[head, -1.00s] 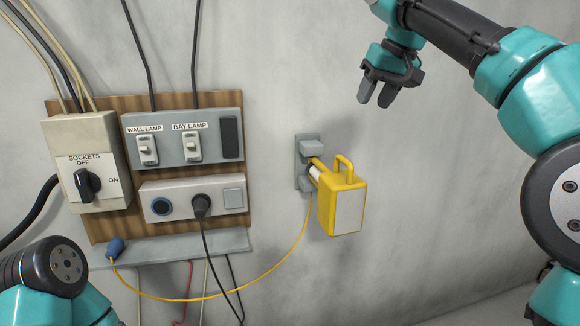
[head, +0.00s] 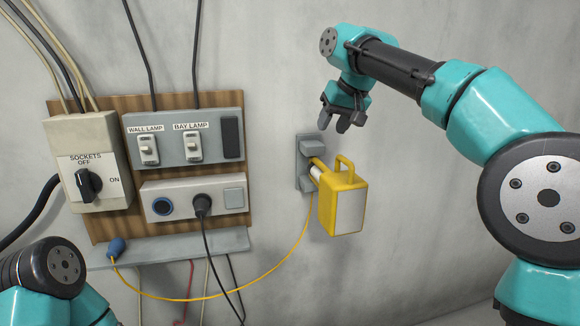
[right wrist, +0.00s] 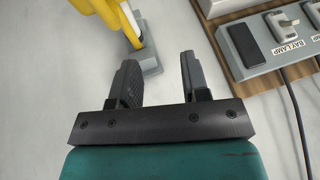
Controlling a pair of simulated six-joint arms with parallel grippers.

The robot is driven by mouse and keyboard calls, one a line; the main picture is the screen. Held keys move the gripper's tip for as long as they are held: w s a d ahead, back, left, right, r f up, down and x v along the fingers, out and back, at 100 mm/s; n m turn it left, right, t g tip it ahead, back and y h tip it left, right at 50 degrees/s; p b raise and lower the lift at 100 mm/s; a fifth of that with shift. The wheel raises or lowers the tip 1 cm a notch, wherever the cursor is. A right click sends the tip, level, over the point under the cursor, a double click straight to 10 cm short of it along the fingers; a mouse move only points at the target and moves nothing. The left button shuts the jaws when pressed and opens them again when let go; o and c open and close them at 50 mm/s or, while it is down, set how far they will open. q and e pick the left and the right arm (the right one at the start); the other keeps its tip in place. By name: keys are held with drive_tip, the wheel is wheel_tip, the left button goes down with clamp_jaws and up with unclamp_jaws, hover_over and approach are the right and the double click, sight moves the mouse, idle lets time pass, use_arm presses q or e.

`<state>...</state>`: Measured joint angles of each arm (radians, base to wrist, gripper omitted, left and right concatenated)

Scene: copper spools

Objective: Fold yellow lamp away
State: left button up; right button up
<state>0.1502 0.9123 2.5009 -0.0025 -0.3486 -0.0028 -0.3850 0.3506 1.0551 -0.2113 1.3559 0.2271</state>
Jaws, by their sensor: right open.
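The yellow lamp (head: 328,207) has a white front panel and a handle loop on top. It sticks out from the wall on a short arm held by a grey wall bracket (head: 303,180). My right gripper (head: 338,122) is open and empty, above the bracket and the lamp, apart from both. In the right wrist view, part of the yellow lamp (right wrist: 107,14) and the bracket (right wrist: 151,62) show beyond the open fingers (right wrist: 160,65). My left gripper is out of view; only part of my left arm shows at the lower left.
Left of the lamp is a wooden board with a lamp switch box (head: 183,138), a socket box (head: 194,198) with a black plug in it, and a sockets rotary switch (head: 89,183). A yellow cord (head: 215,294) hangs from the lamp to a blue plug (head: 117,247) on a grey ledge.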

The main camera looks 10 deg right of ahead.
drive_tip(key=w+a+f, duration=0.3)
drive_tip(key=a+f, duration=0.1)
drive_tip(key=f, duration=0.2)
drive_tip(key=w+a+f+y, duration=0.1)
drive_tip(key=w+a+f, duration=0.2)
drive_tip(key=a+f, duration=0.2)
wheel_tip(320, 180, down, 2)
drive_tip(key=shift+w+t, duration=0.35)
drive_tip(key=shift+t, duration=0.05)
